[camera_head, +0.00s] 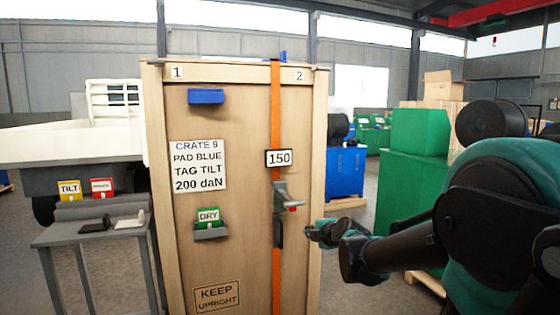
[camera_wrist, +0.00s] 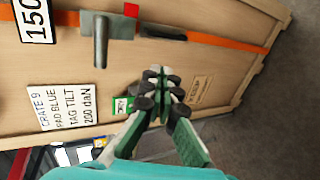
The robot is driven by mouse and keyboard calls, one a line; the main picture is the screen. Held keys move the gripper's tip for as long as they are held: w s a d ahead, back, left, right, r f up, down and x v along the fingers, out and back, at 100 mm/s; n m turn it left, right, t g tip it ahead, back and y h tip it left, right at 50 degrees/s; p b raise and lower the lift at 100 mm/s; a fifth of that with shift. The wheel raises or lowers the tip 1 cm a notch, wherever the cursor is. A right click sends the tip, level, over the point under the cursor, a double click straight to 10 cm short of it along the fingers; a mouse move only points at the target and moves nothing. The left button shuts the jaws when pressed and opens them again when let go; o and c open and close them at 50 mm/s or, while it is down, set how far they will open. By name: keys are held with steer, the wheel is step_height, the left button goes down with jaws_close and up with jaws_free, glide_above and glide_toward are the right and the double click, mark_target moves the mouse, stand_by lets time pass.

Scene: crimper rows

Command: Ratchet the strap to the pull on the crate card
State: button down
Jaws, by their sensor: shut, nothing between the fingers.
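A tall wooden crate (camera_head: 240,130) stands in front of me. Its crate card (camera_head: 198,165) reads CRATE 9, PAD BLUE, TAG TILT, 200 daN. An orange strap (camera_head: 276,110) runs down the right part of the crate face. A display (camera_head: 279,158) on it reads 150. Below it is the grey ratchet (camera_head: 280,195) with a red-tipped handle; it also shows in the wrist view (camera_wrist: 101,38). My gripper (camera_head: 318,233) is shut and empty, just right of the strap and below the ratchet handle, apart from it. In the wrist view its fingers (camera_wrist: 160,90) are together before the crate face.
A blue pad (camera_head: 206,96) is at upper left of the crate, and blue shows behind the strap at the top edge. A green DRY tag (camera_head: 208,217) sits in a holder. TILT (camera_head: 69,190) and red (camera_head: 102,187) tags stand on a side table (camera_head: 75,235). Green cabinets (camera_head: 410,180) stand right.

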steer(key=g, duration=0.4)
glide_toward(295, 202)
step_height(295, 202, down, 4)
steer(key=w+a, duration=0.1)
steer(key=a, duration=0.1)
step_height(295, 202, up, 13)
steer(key=s+d+g+h, duration=0.1)
steer(key=g+h, duration=0.1)
steer(key=g, duration=0.1)
steer(key=shift+s+d+f, duration=0.2)
steer(key=shift+s, duration=0.05)
steer(key=x, duration=1.4)
steer(key=shift+s+d+f, duration=0.15)
steer(key=shift+s, duration=0.1)
steer(key=shift+f, duration=0.1)
